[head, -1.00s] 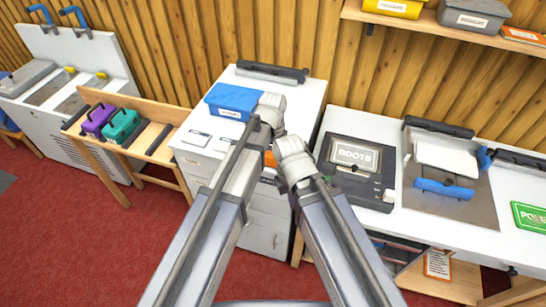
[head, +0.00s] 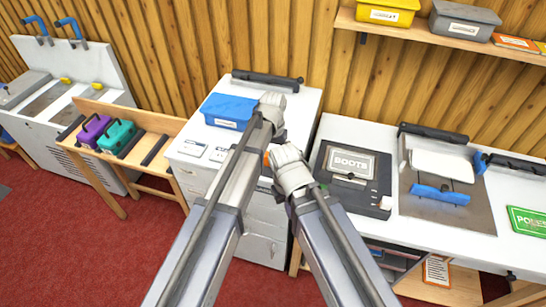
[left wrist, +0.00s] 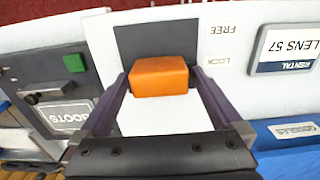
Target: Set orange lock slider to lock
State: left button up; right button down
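The orange lock slider (left wrist: 160,76) sits between the two fingers of my left gripper (left wrist: 159,72) in the left wrist view. The fingers lie close along both its sides and look closed on it. The slider is on a dark panel (left wrist: 150,38) with a white strip on its near side. The printed words LOCK (left wrist: 213,62) and FREE (left wrist: 226,30) read upside down beside it; the slider is about level with LOCK. In the head view a bit of orange (head: 266,159) shows between my arms. My arms hide both grippers there.
A blue bin (head: 228,111) stands on the white cabinet (head: 290,112). To the right, a dark box marked BOOTS (head: 350,165) sits on a white bench. Purple (head: 93,128) and teal (head: 117,136) cases stand on a wooden stand at left. A RENTAL plate (left wrist: 284,48) is near the slider.

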pick_arm(q)
jog(key=shift+s+r, duration=0.1)
pick_arm(e)
jog(key=shift+r, duration=0.1)
pick_arm(q)
notch_tip(320, 180, up, 8)
jog(key=p, duration=0.8)
pick_arm(e)
notch_tip(320, 180, up, 8)
pick_arm(q)
jog(key=shift+f, duration=0.2)
pick_arm(e)
jog(key=shift+f, duration=0.2)
